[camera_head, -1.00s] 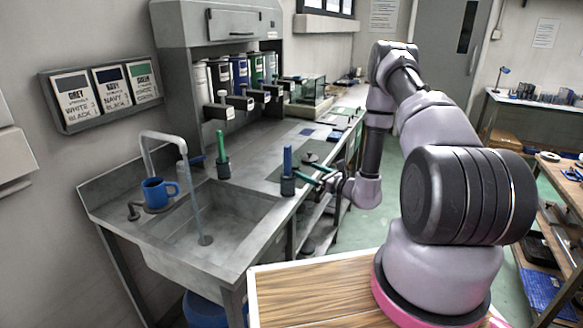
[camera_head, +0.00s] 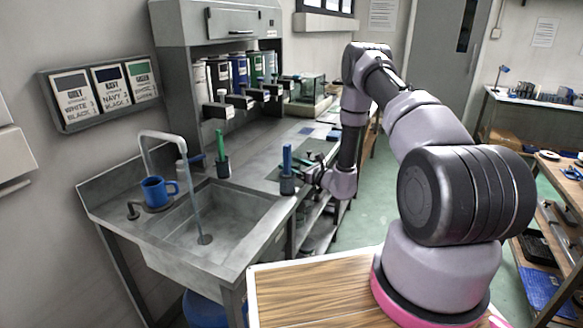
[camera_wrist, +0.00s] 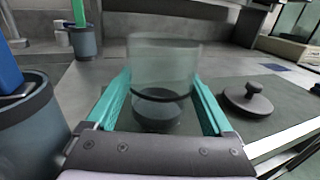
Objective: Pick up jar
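A clear glass jar (camera_wrist: 163,65) with a dark lower part stands upright on the dark mat, seen in the middle of the wrist view. My gripper (camera_wrist: 161,85) has its two green fingers apart, one on each side of the jar. I cannot tell whether either finger touches the glass. In the head view my gripper (camera_head: 311,172) is low over the bench, beside the blue-handled pot, and the jar is not clearly visible there. A dark round lid with a knob (camera_wrist: 247,99) lies on the mat to the right of the jar.
A dark pot with a blue handle (camera_head: 288,184) stands close to the left of my gripper, and fills the wrist view's left edge (camera_wrist: 35,130). A green-handled pot (camera_head: 222,166) stands farther left, by the sink (camera_head: 215,215). The bench's front edge is close on the right.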

